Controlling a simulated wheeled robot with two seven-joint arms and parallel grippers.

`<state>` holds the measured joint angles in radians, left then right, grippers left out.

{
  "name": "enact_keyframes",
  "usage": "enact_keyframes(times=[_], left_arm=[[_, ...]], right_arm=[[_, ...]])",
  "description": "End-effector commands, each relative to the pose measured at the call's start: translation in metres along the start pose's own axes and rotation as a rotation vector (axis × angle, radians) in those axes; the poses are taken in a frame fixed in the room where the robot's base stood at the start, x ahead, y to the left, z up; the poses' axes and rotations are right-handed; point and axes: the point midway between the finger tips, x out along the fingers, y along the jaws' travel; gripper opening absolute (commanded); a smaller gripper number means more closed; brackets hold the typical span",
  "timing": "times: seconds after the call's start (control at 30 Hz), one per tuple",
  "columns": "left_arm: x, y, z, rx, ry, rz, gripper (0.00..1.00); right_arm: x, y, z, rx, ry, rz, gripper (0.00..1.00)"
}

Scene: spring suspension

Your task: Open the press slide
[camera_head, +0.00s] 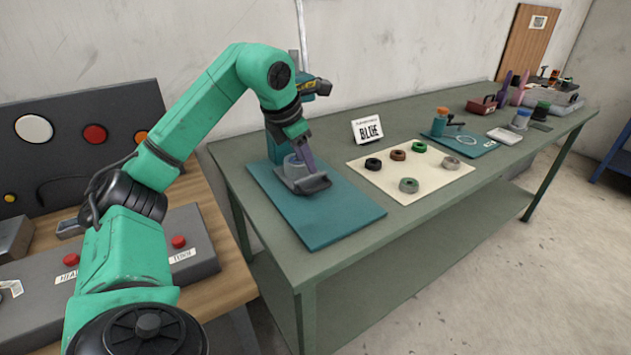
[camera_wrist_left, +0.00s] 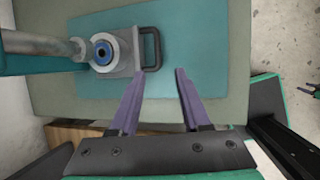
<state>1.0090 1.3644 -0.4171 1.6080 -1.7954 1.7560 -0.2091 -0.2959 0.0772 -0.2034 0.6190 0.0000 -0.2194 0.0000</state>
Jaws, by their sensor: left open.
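The press stands on a teal mat at the left of the green table. Its grey slide (camera_head: 312,186) sticks out at the front. In the left wrist view, the grey slide block (camera_wrist_left: 122,53) carries a blue ring (camera_wrist_left: 103,52) and has a black handle (camera_wrist_left: 151,48) on its side. My left gripper (camera_head: 309,166) is over the slide, pointing down, and hides part of the press. In the wrist view, the purple fingers of this gripper (camera_wrist_left: 160,72) are open and empty. The handle appears just beyond the gap between the fingertips. My right gripper is out of view.
The teal mat (camera_head: 340,215) is bare in front of the press. A control panel (camera_head: 190,262) with red buttons stands at the left.

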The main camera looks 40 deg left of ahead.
Motion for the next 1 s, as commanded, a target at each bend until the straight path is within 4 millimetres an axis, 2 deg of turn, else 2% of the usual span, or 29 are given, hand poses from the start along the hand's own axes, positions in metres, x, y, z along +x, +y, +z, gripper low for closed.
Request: enact_keyframes(times=[0.03, 0.13, 0.23, 0.33, 0.47, 0.7, 0.77, 0.83, 1.0], left_arm=[[0.018, -0.001, -0.003, 0.0, 0.007, -0.003, 0.47], [0.045, -0.001, -0.002, 0.0, 0.006, -0.003, 0.47], [0.07, -0.002, -0.001, 0.001, 0.005, -0.004, 0.47], [0.088, -0.001, -0.001, 0.001, 0.003, -0.004, 0.47], [0.1, -0.001, 0.0, 0.002, 0.0, -0.003, 0.47], [0.102, -0.001, 0.0, 0.002, 0.0, -0.002, 0.47], [0.102, -0.001, 0.0, 0.002, 0.0, -0.002, 0.28], [0.102, -0.001, 0.0, 0.002, 0.0, -0.002, 0.01], [0.101, -0.001, 0.0, 0.001, -0.001, -0.002, 0.0]], right_arm=[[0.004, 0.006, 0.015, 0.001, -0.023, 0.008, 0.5], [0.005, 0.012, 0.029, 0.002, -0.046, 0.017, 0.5], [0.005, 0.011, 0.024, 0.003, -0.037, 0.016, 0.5], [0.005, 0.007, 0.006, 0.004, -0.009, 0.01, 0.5], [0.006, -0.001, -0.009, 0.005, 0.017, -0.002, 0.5], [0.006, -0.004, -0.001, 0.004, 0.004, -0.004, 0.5], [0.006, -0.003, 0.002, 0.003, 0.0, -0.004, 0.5], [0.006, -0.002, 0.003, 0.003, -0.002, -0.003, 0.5], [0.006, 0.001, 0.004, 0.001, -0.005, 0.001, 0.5]])
